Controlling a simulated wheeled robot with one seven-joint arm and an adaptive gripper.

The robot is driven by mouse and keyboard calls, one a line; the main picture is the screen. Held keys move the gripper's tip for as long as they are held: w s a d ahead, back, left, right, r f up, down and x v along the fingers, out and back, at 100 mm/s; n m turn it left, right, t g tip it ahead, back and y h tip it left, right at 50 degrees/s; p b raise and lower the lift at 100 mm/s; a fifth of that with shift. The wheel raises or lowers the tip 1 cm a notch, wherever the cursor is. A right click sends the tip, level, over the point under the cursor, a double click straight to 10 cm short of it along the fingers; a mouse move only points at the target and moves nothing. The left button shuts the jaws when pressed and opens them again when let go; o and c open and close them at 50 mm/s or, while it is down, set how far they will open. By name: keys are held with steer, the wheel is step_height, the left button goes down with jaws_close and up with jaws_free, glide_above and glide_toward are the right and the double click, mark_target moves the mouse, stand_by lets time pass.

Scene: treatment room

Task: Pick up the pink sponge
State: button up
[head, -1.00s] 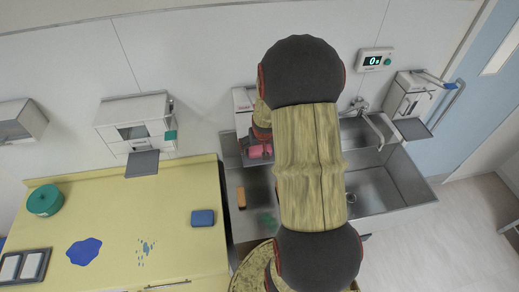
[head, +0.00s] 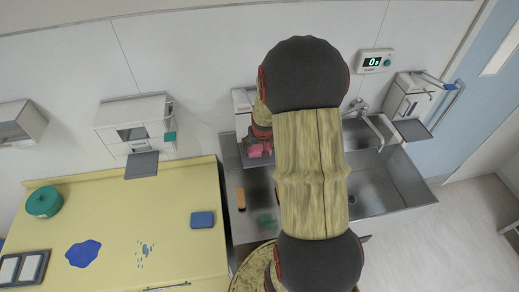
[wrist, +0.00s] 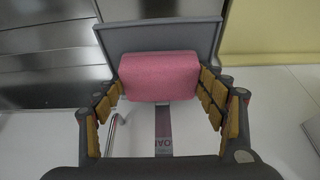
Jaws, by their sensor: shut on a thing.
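The pink sponge (wrist: 160,72) is a rounded block between the two padded fingers of my gripper (wrist: 160,86) in the wrist view. My gripper is shut on it from both sides. The sponge is at the grey drip tray (wrist: 150,38) of a wall dispenser; whether it rests on the tray or is just clear of it I cannot tell. In the head view the sponge (head: 255,150) shows as a small pink patch at the dispenser (head: 241,100), and my arm hides much of the gripper.
A steel sink (head: 385,190) lies to the right and its drainboard, with an orange sponge (head: 241,198) and a green one (head: 267,222), lies below.

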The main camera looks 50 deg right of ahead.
steer(key=s+a+b, duration=0.2)
steer(key=s+a, duration=1)
steer(key=s, duration=0.1)
steer(key=shift+s, duration=0.3)
steer(key=shift+r, duration=0.1)
steer(key=shift+o, duration=1.1)
steer(key=c, duration=0.5)
steer(key=shift+o, duration=0.2)
steer(key=shift+w, duration=0.1)
